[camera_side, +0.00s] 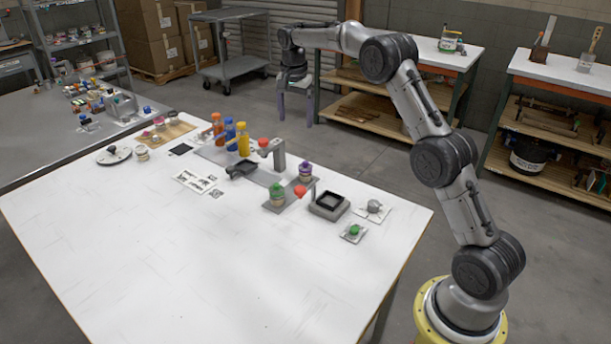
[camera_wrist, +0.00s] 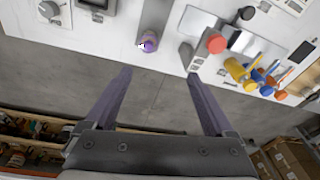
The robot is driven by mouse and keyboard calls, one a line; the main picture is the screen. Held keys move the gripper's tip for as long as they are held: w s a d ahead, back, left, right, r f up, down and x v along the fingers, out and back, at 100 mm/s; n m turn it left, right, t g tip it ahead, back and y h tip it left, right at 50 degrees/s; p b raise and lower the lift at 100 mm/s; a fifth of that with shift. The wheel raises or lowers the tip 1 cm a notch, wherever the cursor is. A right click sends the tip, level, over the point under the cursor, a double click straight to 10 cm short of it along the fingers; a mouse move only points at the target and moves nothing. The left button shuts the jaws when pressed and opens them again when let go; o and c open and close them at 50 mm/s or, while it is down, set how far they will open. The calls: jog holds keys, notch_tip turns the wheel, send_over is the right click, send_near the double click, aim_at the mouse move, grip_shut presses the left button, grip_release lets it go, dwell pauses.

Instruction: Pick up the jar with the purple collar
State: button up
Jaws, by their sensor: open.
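The jar with the purple collar (camera_side: 305,171) stands upright at the far right part of the white table, on or beside a grey rack. In the wrist view the purple-collared jar (camera_wrist: 149,42) shows near the top centre, close to the table edge. My gripper (camera_side: 295,108) hangs beyond the table's far edge, well apart from the jar, with its fingers pointing down. In the wrist view my gripper (camera_wrist: 158,85) is open and empty, with its two fingers wide apart over the grey floor. A jar with a green collar (camera_side: 277,195) stands on the rack near the purple one.
Orange, blue and yellow bottles (camera_side: 243,140) stand left of the jar. A grey post with a red knob (camera_side: 278,154) and a red piece (camera_side: 300,191) are close to the jar. A black-topped square device (camera_side: 329,204) sits right of it. The front of the white table (camera_side: 190,270) is clear.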

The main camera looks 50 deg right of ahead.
send_over(305, 162)
jog(key=shift+g, duration=0.4)
jog(key=f, duration=1.1)
jog(key=shift+w+a+f, duration=0.15)
jog(key=shift+a+f, duration=0.15)
jog(key=shift+f, duration=0.05)
jog(key=shift+s+d+f, duration=0.1)
jog(key=shift+d+f, duration=0.1)
jog(key=shift+f, duration=1.3)
jog(key=shift+s+d+f, duration=0.1)
jog(key=shift+d+f, duration=0.1)
jog(key=shift+f, duration=1.3)
grip_shut()
